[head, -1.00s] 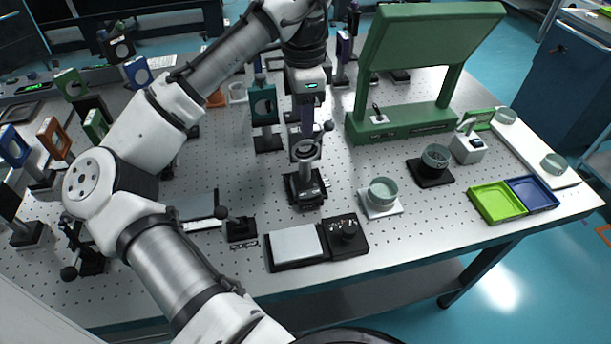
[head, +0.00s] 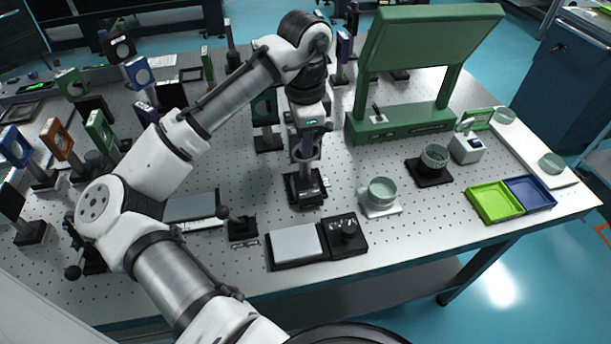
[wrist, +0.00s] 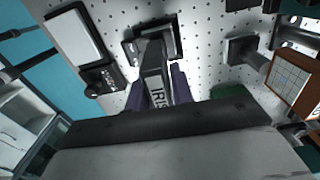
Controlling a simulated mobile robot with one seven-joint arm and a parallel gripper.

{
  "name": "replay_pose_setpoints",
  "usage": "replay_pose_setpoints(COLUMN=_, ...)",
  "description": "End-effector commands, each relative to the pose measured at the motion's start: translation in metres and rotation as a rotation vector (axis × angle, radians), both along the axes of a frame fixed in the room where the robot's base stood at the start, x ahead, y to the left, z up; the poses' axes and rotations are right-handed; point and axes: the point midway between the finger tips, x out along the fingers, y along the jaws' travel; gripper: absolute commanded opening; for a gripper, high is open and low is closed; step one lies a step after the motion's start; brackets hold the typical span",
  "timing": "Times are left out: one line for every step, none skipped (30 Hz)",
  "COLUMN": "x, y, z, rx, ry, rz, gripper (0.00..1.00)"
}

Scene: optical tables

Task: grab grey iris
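The grey iris (wrist: 156,88), marked with "IRIS" lettering, stands upright on a black base (head: 306,190) on the perforated table. In the wrist view it rises between the two purple fingers of my gripper (wrist: 160,92). In the head view my gripper (head: 308,140) points down over the iris from above and hides its upper part. The fingers are apart, one on each side of the iris. I see no clear sign that they grip it; contact is hard to judge.
A black unit with a grey plate and knob (head: 295,243) lies in front. A glass dish (head: 382,192) and a green frame stand (head: 400,122) are to the right. Several optic mounts (head: 62,140) crowd the left. Green (head: 494,203) and blue trays lie at the right edge.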

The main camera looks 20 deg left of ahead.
Motion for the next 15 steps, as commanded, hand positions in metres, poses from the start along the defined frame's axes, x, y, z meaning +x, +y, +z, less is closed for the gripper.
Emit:
replay_pose_setpoints(x=0.0001, y=0.0001, z=0.0002, rx=0.000, ry=0.000, rz=0.000, gripper=0.16)
replay_pose_setpoints(x=0.0000, y=0.0000, z=0.0002, rx=0.000, ry=0.000, rz=0.000, gripper=0.12)
replay_pose_setpoints(x=0.0000, y=0.0000, z=0.0002, rx=0.000, ry=0.000, rz=0.000, gripper=0.07)
replay_pose_setpoints(x=0.0000, y=0.0000, z=0.0002, rx=0.000, ry=0.000, rz=0.000, gripper=0.03)
replay_pose_setpoints(x=0.0000, y=0.0000, z=0.0003, rx=0.000, ry=0.000, rz=0.000, gripper=0.00)
replay_pose_setpoints(x=0.0001, y=0.0001, z=0.0003, rx=0.000, ry=0.000, rz=0.000, gripper=0.00)
replay_pose_setpoints(x=0.0000, y=0.0000, z=0.0003, rx=0.000, ry=0.000, rz=0.000, gripper=0.00)
replay_pose_setpoints(x=0.0000, y=0.0000, z=0.0003, rx=0.000, ry=0.000, rz=0.000, gripper=0.00)
replay_pose_setpoints(x=0.0000, y=0.0000, z=0.0003, rx=0.000, ry=0.000, rz=0.000, gripper=0.00)
replay_pose_setpoints(x=0.0000, y=0.0000, z=0.0003, rx=0.000, ry=0.000, rz=0.000, gripper=0.00)
replay_pose_setpoints(x=0.0000, y=0.0000, z=0.0003, rx=0.000, ry=0.000, rz=0.000, gripper=0.00)
replay_pose_setpoints(x=0.0001, y=-0.0001, z=0.0003, rx=0.000, ry=0.000, rz=0.000, gripper=0.00)
replay_pose_setpoints(x=0.0001, y=-0.0001, z=0.0004, rx=0.000, ry=0.000, rz=0.000, gripper=0.00)
replay_pose_setpoints(x=0.0001, y=-0.0001, z=0.0004, rx=0.000, ry=0.000, rz=0.000, gripper=0.00)
replay_pose_setpoints(x=0.0001, y=-0.0001, z=0.0004, rx=0.000, ry=0.000, rz=0.000, gripper=0.00)
